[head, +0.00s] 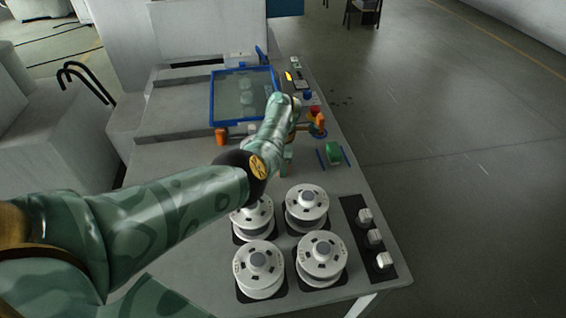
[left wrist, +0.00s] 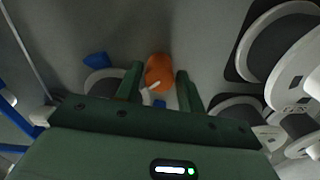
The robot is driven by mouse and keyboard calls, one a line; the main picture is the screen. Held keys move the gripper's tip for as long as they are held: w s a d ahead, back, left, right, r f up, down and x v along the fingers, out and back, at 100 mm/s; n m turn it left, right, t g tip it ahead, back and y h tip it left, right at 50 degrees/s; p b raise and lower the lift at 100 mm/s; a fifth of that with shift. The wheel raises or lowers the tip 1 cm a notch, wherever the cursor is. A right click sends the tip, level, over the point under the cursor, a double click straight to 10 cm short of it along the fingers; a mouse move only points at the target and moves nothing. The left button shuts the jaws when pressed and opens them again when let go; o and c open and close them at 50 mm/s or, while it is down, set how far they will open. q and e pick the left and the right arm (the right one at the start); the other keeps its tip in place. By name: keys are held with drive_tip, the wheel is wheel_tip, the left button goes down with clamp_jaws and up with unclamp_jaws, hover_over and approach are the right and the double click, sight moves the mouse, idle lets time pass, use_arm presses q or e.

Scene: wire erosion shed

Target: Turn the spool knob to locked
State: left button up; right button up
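An orange knob (left wrist: 158,70) with a small white mark on its near side sits above the grey table top in the left wrist view. My left gripper (left wrist: 160,72) is open, with one green finger on each side of the knob and gaps still showing. A blue piece (left wrist: 95,61) and a pale round disc (left wrist: 103,78) lie to the left of the knob, the disc partly behind a finger. In the head view my left forearm hides this knob, and only a bit of green shows near the table. My right gripper is out of view. The knob's setting is unreadable.
White spools (head: 322,258) stand in a group near the front of the table. A black strip with white blocks (head: 383,260) lies on their right. A blue-rimmed window (head: 212,108) is behind. A green part (head: 334,153) sits between blue bars near the right edge.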

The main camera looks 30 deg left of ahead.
use_arm(q)
wheel_tip(320, 180, up, 16)
drive_tip(key=p, duration=0.6)
drive_tip(key=shift+r, duration=0.15)
idle(0.3)
